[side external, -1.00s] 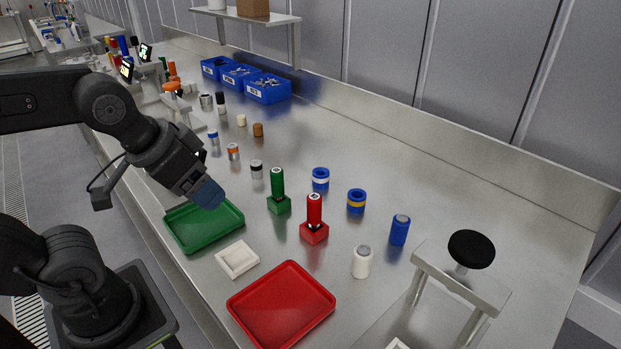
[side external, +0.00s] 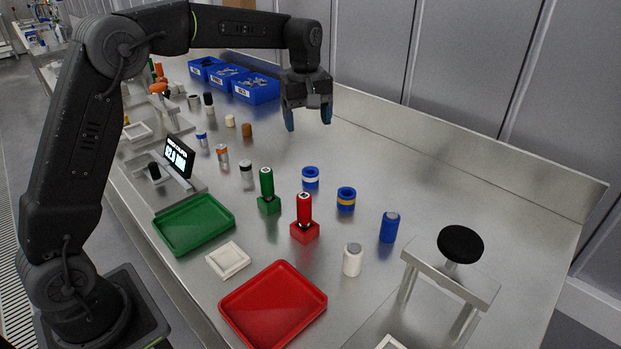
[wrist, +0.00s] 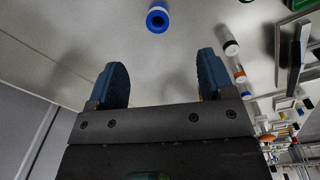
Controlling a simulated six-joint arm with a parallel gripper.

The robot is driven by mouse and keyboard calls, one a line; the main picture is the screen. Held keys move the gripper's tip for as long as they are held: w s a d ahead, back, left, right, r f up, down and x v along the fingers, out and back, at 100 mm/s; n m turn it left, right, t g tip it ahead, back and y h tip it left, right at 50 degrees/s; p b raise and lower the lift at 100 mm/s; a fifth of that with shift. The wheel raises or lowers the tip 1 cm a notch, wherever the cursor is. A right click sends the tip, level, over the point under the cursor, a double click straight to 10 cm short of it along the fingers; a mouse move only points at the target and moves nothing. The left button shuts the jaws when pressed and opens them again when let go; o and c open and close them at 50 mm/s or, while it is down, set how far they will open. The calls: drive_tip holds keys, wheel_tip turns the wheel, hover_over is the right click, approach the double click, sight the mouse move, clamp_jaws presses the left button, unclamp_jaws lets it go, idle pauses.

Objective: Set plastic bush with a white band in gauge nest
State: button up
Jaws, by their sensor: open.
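The blue plastic bush with a white band (side external: 311,178) stands on the bench behind the red and green gauges. In the wrist view a blue ring-shaped bush (wrist: 157,17) shows at the top, ahead of the fingers. My gripper (side external: 308,117) points down, open and empty, above and behind the bush. Its two blue fingers (wrist: 162,78) stand wide apart in the wrist view. A display unit on a metal base (side external: 180,158) stands at the left. A shallow white square holder (side external: 227,260) lies between the trays. I cannot tell which is the gauge nest.
A similar bush with a yellow band (side external: 346,199) stands close by. The green-handled (side external: 267,185) and red-handled (side external: 304,210) gauges stand in front. A green tray (side external: 195,223), red tray (side external: 273,305) and black-knobbed stand (side external: 461,244) surround them. The bench towards the back wall is clear.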

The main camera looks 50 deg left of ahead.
wheel_tip(320, 180, down, 3)
drive_tip(key=w+a+n, duration=0.1)
drive_tip(key=w+n, duration=0.1)
drive_tip(key=w, duration=0.1)
hover_over(311, 173)
drive_tip(key=s+d, duration=0.1)
drive_tip(key=d, duration=0.1)
drive_tip(key=shift+g, duration=0.3)
wheel_tip(311, 173, down, 9)
drive_tip(key=shift+a+r, duration=0.1)
drive_tip(key=shift+r, duration=0.05)
drive_tip(key=shift+a+f, duration=0.2)
drive_tip(key=shift+f, duration=1.15)
drive_tip(key=shift+a+f, duration=0.15)
drive_tip(key=shift+f, duration=1.2)
drive_tip(key=c, duration=1.1)
drive_tip(key=shift+r, duration=0.15)
